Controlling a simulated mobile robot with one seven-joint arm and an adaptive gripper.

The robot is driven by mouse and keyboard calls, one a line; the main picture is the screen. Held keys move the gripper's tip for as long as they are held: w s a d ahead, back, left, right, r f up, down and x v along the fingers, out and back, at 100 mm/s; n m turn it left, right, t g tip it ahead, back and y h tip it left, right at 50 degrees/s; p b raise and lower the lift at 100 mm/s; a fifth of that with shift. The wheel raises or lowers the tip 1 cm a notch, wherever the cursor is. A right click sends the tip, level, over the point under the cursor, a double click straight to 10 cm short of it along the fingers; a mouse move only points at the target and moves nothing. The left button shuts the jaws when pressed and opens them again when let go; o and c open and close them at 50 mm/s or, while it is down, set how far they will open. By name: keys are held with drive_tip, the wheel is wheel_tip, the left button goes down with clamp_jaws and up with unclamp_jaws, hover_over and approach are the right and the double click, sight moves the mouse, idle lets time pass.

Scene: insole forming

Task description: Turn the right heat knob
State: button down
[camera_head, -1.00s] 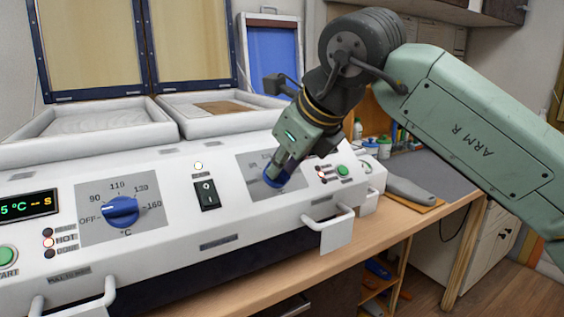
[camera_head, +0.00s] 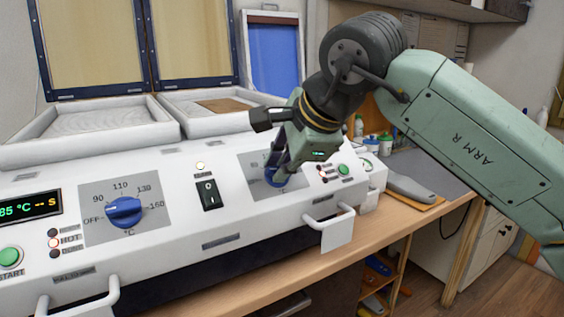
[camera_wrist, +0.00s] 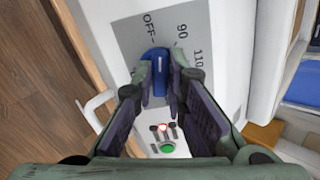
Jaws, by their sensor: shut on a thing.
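The right heat knob (camera_head: 272,181) is blue and sits on a grey dial plate on the right half of the machine's white sloped front. My gripper (camera_head: 277,170) is over it, shut on it, and hides much of the knob and its scale. In the wrist view the knob (camera_wrist: 158,68) stands between the fingertips of my gripper (camera_wrist: 160,78). Its white mark points up the picture, near OFF on the scale; 90 and 110 show to the right. The exact setting is hard to tell.
A matching left knob (camera_head: 124,211) points toward OFF. A black rocker switch (camera_head: 209,194) lies between the two dials. A white handle (camera_head: 330,228) juts out below the right dial. A green button (camera_head: 343,169) and small lamps are to its right. The display (camera_head: 30,207) reads 85 °C.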

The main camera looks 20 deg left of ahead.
drive_tip(key=shift+n, duration=1.3)
drive_tip(key=c, duration=1.6)
unclamp_jaws()
drive_tip(key=v, duration=1.2)
